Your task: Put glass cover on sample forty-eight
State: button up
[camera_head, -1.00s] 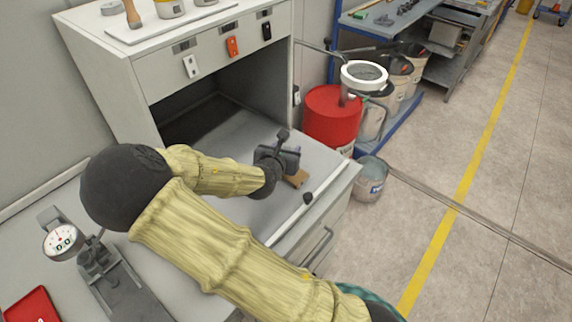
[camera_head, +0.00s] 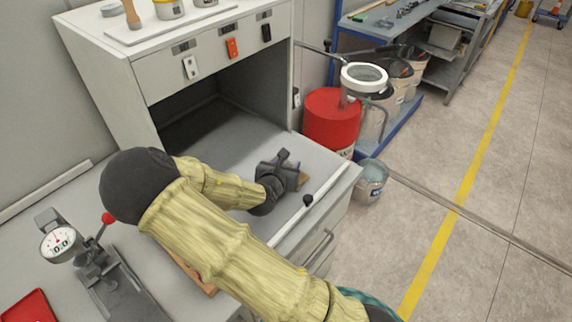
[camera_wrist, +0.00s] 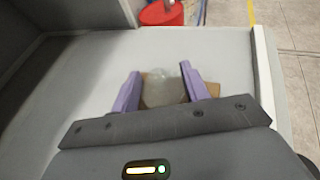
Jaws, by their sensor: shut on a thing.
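My gripper (camera_head: 284,170) is low over the grey tray surface in front of the cabinet's dark opening. In the wrist view its two purple fingers (camera_wrist: 160,88) are closed on the sides of a clear, pale, rounded glass cover (camera_wrist: 162,76). A flat brown piece (camera_wrist: 211,90) lies beneath and beside the fingers; a small brown corner (camera_head: 303,178) shows beyond my gripper in the head view. I cannot read a number on it, nor tell whether the glass touches it. The cover is hidden in the head view.
The cabinet (camera_head: 215,60) rises behind the tray surface (camera_head: 235,143), with a raised strip and black knob (camera_head: 308,200) along the right edge. A dial gauge (camera_head: 58,243) on a stand is at left. A red drum (camera_head: 331,122) and bucket (camera_head: 371,180) stand beyond.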

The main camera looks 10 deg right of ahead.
jog(key=o, duration=1)
jog(key=shift+p+v, duration=0.7)
jog(key=shift+v, duration=5.35)
